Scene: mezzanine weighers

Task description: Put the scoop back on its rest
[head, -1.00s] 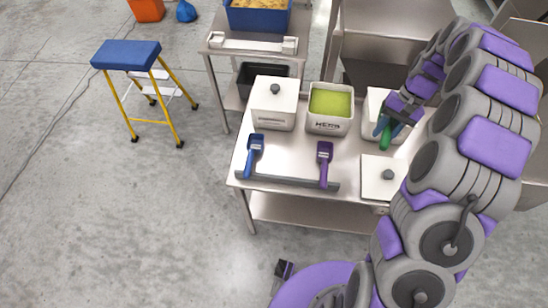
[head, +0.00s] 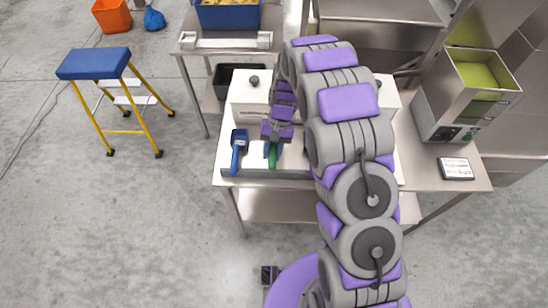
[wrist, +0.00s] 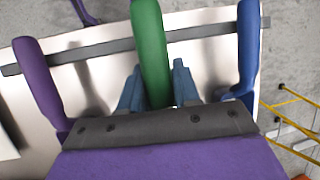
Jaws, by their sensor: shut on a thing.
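The green scoop (head: 273,156) is in my gripper (head: 277,138), and its handle points toward the front edge of the table. In the wrist view the green handle (wrist: 150,40) stands between the two fingers of my gripper (wrist: 157,88). The grey rest (head: 238,172) runs along the table's front edge; in the wrist view the rest (wrist: 95,52) passes behind the green handle. I cannot tell whether they touch. The blue scoop (head: 238,150) sits at the rest's left end. The purple scoop (wrist: 38,75) shows only in the wrist view, opposite the blue one (wrist: 248,50).
A white lidded bin (head: 247,98) stands behind the gripper; my arm hides other bins. A steel machine with green contents (head: 484,76) and a small display (head: 456,168) are at right. A blue-topped step stool (head: 95,63) stands on open floor at left.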

